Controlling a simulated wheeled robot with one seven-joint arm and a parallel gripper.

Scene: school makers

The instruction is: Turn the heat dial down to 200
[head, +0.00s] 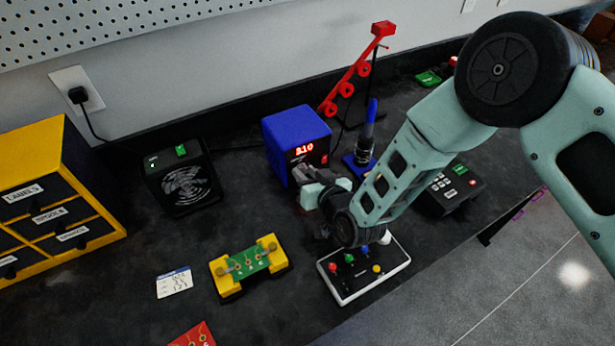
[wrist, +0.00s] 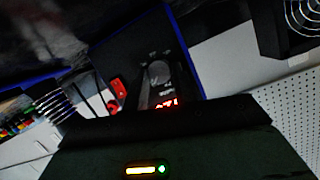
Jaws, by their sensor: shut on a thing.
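The blue soldering station (head: 288,134) stands at the back middle of the bench in the head view. Its red display (head: 304,149) appears to read 210. My gripper (head: 316,188) is at the lower front of the station and is shut on the heat dial there. In the head view my gripper hides the dial. In the wrist view the grey round dial (wrist: 158,73) shows on the dark front panel, near the red display (wrist: 166,103), whose digits are hard to read. A red switch (wrist: 117,82) is beside it. The fingertips are not clear in the wrist view.
A blue-handled iron in its stand (head: 368,135) is just right of the station. A black fan (head: 182,180) is left. A white-edged button box (head: 364,270) lies below my arm, and a yellow board holder (head: 248,266) is in front. A keypad device (head: 452,190) is right.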

